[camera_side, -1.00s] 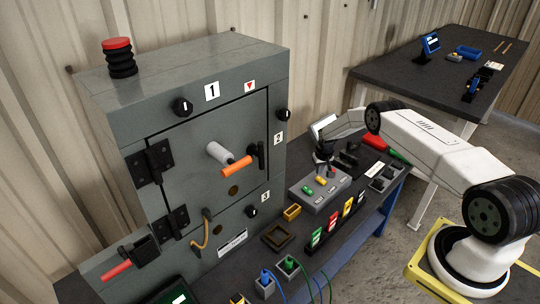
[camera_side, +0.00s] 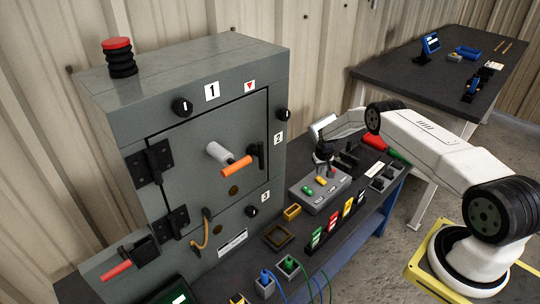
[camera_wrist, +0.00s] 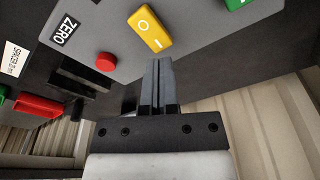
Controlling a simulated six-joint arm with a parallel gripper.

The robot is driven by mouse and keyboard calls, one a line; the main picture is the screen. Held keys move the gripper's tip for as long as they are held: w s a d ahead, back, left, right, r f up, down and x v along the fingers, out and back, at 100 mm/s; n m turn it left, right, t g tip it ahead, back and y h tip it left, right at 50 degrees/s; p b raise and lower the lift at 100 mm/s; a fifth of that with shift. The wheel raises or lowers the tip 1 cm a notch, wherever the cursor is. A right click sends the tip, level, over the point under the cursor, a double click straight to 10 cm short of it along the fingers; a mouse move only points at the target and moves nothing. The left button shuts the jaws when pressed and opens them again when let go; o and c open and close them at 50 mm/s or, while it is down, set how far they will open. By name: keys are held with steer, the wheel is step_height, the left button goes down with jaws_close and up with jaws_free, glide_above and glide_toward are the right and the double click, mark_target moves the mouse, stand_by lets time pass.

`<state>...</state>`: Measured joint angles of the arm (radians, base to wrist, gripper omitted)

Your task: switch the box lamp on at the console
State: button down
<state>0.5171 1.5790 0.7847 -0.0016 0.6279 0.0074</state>
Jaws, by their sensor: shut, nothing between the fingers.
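The grey console (camera_side: 312,200) stands on the bench right of the grey enclosure box. It carries a green switch (camera_side: 308,190) and a yellow rocker switch (camera_side: 321,181). In the wrist view the yellow rocker (camera_wrist: 149,31) bears O and I marks, with the green switch (camera_wrist: 236,3) cut off at the top edge. My gripper (camera_wrist: 158,62) is shut and empty, its tips close to the rocker's I end; I cannot tell if they touch. The side view shows my gripper (camera_side: 326,168) over the console's far end. Which way the rocker is tilted is unclear.
A red button (camera_wrist: 106,62) sits beside the rocker, near a ZERO label (camera_wrist: 66,34). The enclosure box (camera_side: 140,95) with a red-topped beacon (camera_side: 118,57) stands left. A rack of coloured tags (camera_side: 335,222) stands in front of the console.

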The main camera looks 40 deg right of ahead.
mark_target(318, 178)
steer(key=shift+f, duration=1.3)
stand_by(1.6)
steer(key=shift+r, duration=3.55)
